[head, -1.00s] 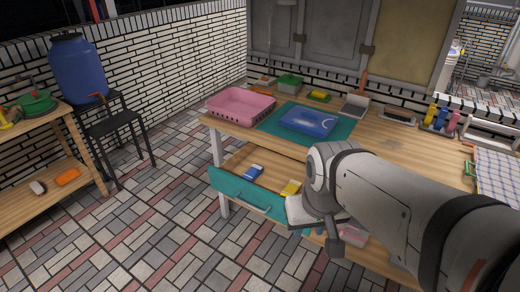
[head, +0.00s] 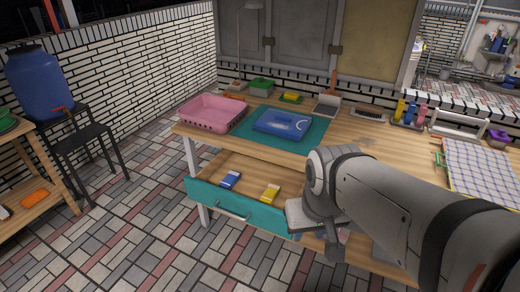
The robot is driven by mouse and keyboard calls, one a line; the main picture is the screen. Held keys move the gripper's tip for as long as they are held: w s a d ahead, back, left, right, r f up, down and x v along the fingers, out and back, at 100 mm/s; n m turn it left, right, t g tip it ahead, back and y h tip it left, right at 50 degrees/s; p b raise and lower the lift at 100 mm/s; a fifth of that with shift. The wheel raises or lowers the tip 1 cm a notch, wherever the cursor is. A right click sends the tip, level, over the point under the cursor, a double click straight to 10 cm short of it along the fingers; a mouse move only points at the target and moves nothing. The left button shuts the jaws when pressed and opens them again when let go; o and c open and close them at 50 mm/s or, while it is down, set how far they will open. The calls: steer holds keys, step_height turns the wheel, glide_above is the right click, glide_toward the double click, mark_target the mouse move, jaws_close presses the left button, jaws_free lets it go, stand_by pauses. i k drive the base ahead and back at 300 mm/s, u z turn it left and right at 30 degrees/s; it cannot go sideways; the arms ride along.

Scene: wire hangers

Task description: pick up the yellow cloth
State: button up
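A small yellow folded thing (head: 270,193), which looks like the yellow cloth, lies in the open drawer (head: 236,205) under the table. A blue and white thing (head: 230,179) lies to its left in the same drawer. My gripper (head: 302,222) is at the end of my arm, near the drawer's right end and to the right of the yellow thing, apart from it in the picture. Its fingers are hidden or too unclear to tell open from shut, and I see nothing held.
A checked cloth (head: 482,168) lies at right.

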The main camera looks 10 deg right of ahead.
mark_target(272, 191)
steer(key=u, duration=0.35)
steer(key=k, duration=0.3)
steer(key=z, duration=1.05)
steer(key=i, duration=1.4)
steer(key=u, duration=0.35)
